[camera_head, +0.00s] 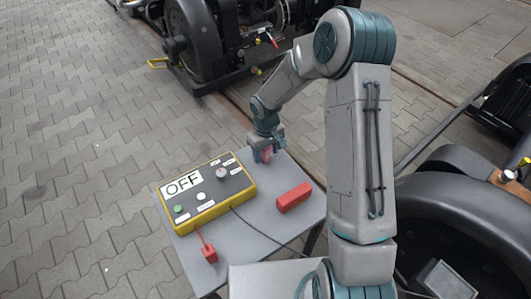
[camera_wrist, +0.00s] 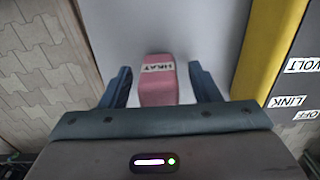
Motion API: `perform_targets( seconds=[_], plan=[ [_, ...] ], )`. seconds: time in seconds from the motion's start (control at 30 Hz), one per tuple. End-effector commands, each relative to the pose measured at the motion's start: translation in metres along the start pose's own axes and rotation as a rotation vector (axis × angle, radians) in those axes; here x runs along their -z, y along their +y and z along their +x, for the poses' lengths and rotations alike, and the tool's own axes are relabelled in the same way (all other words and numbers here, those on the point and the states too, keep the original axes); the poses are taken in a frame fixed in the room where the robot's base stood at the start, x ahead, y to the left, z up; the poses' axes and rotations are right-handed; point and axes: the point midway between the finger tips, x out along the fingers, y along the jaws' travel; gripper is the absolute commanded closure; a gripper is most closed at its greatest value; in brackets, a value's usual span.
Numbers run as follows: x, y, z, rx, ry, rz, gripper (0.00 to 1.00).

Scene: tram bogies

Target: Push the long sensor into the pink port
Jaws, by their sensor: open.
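My gripper (camera_head: 266,142) points down over the far edge of the grey table. In the wrist view my open gripper (camera_wrist: 160,72) has one finger on each side of a pink block (camera_wrist: 158,88) with a white label that seems to read HEAT. Gaps show between block and fingers. In the head view the pink block (camera_head: 266,155) is partly hidden by my gripper. A long red block (camera_head: 294,197) lies on the table to the right. A small red block with a thin rod (camera_head: 209,252) is near the front. I cannot tell which piece is the long sensor or the pink port.
A yellow-edged control box (camera_head: 207,190) with an OFF display, a green button and a grey knob stands on the grey table (camera_head: 250,245). A dark cable runs from it across the table. Its yellow edge (camera_wrist: 265,45) is close to the right finger. Bogies stand beyond and at right.

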Motion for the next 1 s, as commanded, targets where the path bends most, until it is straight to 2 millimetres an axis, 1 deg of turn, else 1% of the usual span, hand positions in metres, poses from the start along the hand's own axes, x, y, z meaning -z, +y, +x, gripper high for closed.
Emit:
perform_targets(
  seconds=[0.07, 0.1, 0.17, 0.2, 0.27, 0.53, 0.67, 0.77, 0.87, 0.93, 0.97, 1.0],
  plan=[
    [0.0, 0.0, 0.0, 0.0, 0.0, 0.0, 0.44],
    [0.0, 0.0, 0.0, 0.0, 0.0, 0.0, 0.46],
    [0.0, 0.0, 0.0, 0.0, 0.0, 0.0, 0.63],
    [0.0, 0.0, 0.0, 0.0, 0.0, 0.0, 0.74],
    [0.0, 0.0, 0.0, 0.0, 0.0, 0.0, 0.9],
    [0.0, 0.0, -0.001, 0.0, 0.0, 0.0, 0.89],
    [0.0, 0.0, -0.005, 0.0, 0.001, 0.001, 0.89],
    [0.0, 0.0, -0.013, -0.001, 0.001, 0.002, 0.89],
    [0.001, 0.001, -0.029, -0.003, 0.003, 0.001, 0.89],
    [0.001, 0.001, -0.044, -0.004, 0.003, 0.002, 0.89],
    [-0.004, 0.005, -0.048, -0.004, 0.002, 0.004, 0.89],
    [-0.013, 0.011, -0.052, -0.003, 0.0, 0.007, 0.89]
  ],
)
